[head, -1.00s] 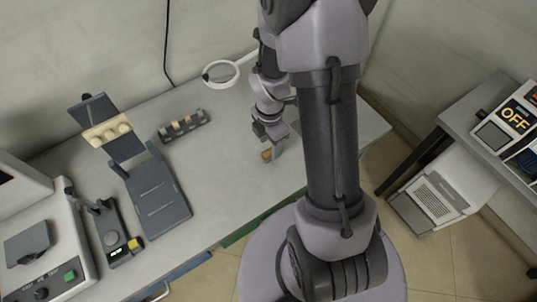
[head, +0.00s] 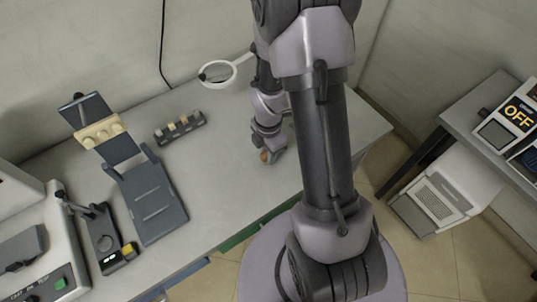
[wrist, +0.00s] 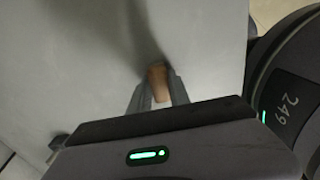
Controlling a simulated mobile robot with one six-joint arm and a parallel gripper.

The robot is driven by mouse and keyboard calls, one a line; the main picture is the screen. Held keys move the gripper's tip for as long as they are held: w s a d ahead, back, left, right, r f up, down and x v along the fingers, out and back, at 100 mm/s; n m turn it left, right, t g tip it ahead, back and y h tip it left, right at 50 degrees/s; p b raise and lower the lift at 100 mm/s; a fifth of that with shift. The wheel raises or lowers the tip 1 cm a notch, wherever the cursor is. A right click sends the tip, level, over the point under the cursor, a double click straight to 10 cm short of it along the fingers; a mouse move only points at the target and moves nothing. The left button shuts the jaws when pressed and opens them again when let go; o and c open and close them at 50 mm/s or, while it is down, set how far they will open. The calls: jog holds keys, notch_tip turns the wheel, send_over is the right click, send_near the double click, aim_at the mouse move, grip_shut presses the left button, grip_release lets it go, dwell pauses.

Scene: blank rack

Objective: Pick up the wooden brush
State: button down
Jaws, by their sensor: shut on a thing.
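The wooden brush (wrist: 157,82) shows in the wrist view as a small brown wooden piece between the two fingers. My gripper (wrist: 158,92) is shut on it, with one finger on each side. In the head view my gripper (head: 268,155) is over the right part of the grey table, and the brown end of the brush (head: 264,156) shows at the fingertips. Most of the brush is hidden by the fingers and the wrist housing. I cannot tell whether it touches the table.
The grey table (head: 215,185) is clear around my gripper. A small dark rack with blocks (head: 180,127) and a white-ringed magnifier (head: 222,73) lie behind to the left. A dark stand (head: 152,200) is farther left. The table's front edge is close below.

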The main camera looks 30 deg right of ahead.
notch_tip(320, 180, up, 4)
jog(key=shift+f+p, duration=0.1)
jog(key=shift+p, duration=0.95)
jog(key=s+d, duration=0.1)
jog(key=s, duration=0.2)
jog(key=s+d+p, duration=0.1)
jog(key=s, duration=0.3)
jog(key=s+d+r, duration=0.1)
jog(key=s, duration=0.2)
jog(key=shift+s+p, duration=0.3)
jog(key=shift+p, duration=0.1)
jog(key=s+p, duration=0.1)
jog(key=p, duration=0.2)
jog(key=s+d+p, duration=0.1)
jog(key=s+p, duration=0.1)
jog(key=p, duration=0.1)
jog(key=s+p, duration=0.1)
jog(key=p, duration=0.2)
jog(key=shift+s+d+r+p, duration=0.1)
jog(key=shift+s+d+p, duration=0.25)
jog(key=shift+s+p, duration=0.05)
